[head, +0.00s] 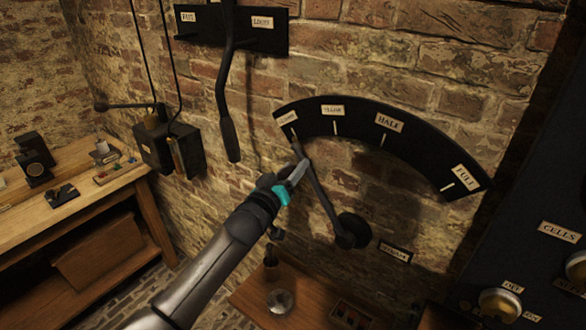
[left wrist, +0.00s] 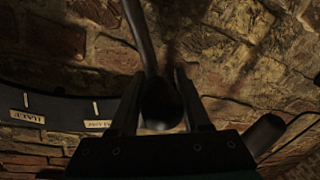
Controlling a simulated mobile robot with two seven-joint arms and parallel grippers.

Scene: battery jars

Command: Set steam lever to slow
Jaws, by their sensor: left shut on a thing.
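The steam lever (head: 322,200) is a dark rod on a round pivot at the lower right, tilted up and left along the brick wall. Its upper end is by the first mark of the black curved scale (head: 360,120), at the far left label, which seems to read CLOSED. The SLOW label (head: 332,110) is the second one, to the right of the lever's end. My left gripper (head: 298,172) is shut on the lever near its upper end. In the left wrist view the lever's dark grip (left wrist: 160,103) sits between the two fingers. My right gripper is not in view.
A long hanging lever (head: 227,110) is left of the scale. A black wall box (head: 170,148) and a wooden bench (head: 90,195) are farther left. A dark panel with brass knobs (head: 500,304) is at the right. A small wooden table (head: 245,295) is below.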

